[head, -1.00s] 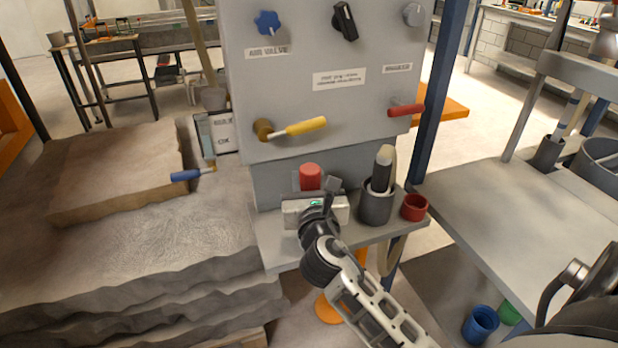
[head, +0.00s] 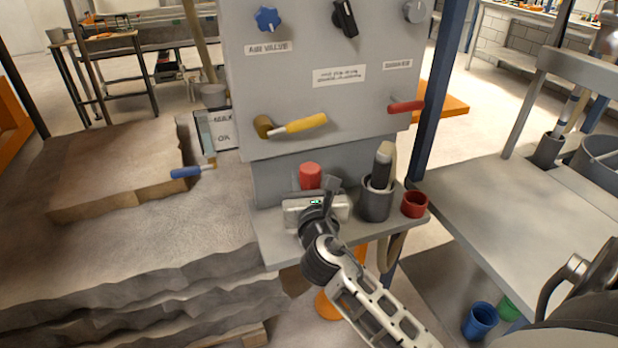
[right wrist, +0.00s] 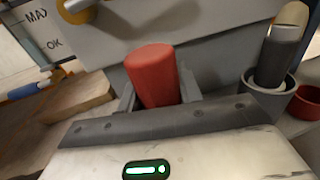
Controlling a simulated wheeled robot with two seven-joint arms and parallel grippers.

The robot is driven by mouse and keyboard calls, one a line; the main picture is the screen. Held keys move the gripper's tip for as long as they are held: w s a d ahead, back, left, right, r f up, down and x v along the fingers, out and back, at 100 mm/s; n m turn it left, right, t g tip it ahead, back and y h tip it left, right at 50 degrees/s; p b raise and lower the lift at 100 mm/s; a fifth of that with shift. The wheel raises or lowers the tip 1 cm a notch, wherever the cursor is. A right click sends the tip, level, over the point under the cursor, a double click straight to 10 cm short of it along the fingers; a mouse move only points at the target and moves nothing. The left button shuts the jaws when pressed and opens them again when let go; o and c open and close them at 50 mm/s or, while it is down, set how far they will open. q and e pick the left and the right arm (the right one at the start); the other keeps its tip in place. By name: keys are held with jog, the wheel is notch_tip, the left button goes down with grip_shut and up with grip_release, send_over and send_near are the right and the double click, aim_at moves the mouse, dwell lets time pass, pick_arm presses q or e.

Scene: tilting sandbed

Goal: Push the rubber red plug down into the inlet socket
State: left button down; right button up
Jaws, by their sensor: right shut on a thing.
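The red plug (head: 310,175) is a short upright cylinder with a rounded top, at the foot of the grey panel (head: 290,90). My right gripper (head: 311,184) comes in from the lower right and is shut on the plug. In the right wrist view the red plug (right wrist: 153,76) stands between the two grey fingers of my right gripper (right wrist: 157,97), its top rising above them. The plug's lower end and the inlet socket are hidden behind the gripper body. I cannot tell how deep the plug sits. My left gripper is not in view.
A yellow-handled lever (head: 300,124) juts out above. The sandbed (head: 150,230) lies left.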

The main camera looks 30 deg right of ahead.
dwell(0.4)
dwell(0.8)
jog(key=shift+p, duration=0.45)
jog(key=shift+f+b, duration=0.55)
jog(key=shift+f, duration=0.15)
jog(key=shift+f+b, duration=0.4)
jog(key=shift+f, duration=0.15)
